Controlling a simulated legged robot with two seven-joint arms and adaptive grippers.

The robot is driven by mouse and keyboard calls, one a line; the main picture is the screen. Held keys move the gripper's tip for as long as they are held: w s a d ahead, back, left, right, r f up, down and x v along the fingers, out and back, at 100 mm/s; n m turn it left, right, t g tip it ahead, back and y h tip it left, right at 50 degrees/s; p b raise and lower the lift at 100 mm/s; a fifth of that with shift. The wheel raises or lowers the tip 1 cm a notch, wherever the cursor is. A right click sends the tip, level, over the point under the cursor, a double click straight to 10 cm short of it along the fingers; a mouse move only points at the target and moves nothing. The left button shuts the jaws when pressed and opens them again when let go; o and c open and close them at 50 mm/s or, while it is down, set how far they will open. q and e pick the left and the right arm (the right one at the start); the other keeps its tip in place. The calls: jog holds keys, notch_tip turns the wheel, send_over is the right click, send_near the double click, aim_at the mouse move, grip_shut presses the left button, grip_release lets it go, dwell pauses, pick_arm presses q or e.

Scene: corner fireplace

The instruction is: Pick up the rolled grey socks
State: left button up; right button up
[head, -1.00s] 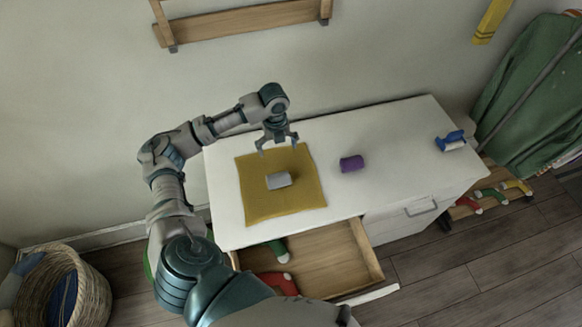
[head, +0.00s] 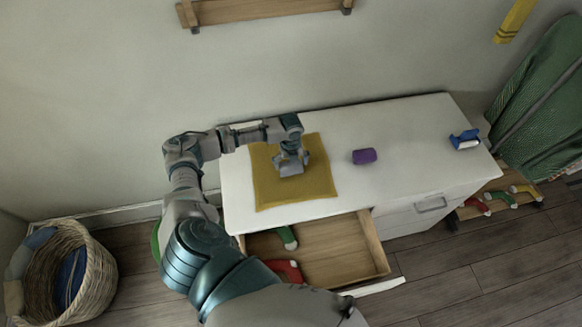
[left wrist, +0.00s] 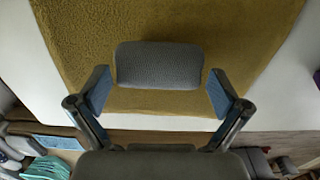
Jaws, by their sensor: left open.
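The rolled grey socks (head: 291,169) lie on a mustard cloth (head: 318,185) on the white dresser top. In the left wrist view the grey roll (left wrist: 160,65) lies crosswise just ahead of my open fingers. My left gripper (head: 290,160) is over the roll in the head view and partly hides it. In the left wrist view my left gripper (left wrist: 160,92) has one fingertip near each end of the roll, with nothing clamped. My right gripper is not in view.
A purple roll (head: 364,156) and a blue-and-white roll (head: 465,139) lie to the right on the dresser top (head: 410,130). The drawer (head: 335,255) below is open with red and green socks in it. A wicker basket (head: 95,275) stands at the floor's left.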

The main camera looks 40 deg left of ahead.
pick_arm(q)
jog(key=shift+a+f, duration=0.1)
jog(key=shift+f, duration=0.4)
jog(key=shift+a+f, duration=0.15)
jog(key=shift+a, duration=0.05)
jog(key=shift+d, duration=0.15)
jog(key=c, duration=0.8)
jog(key=shift+d, duration=0.1)
jog(key=shift+c, duration=0.2)
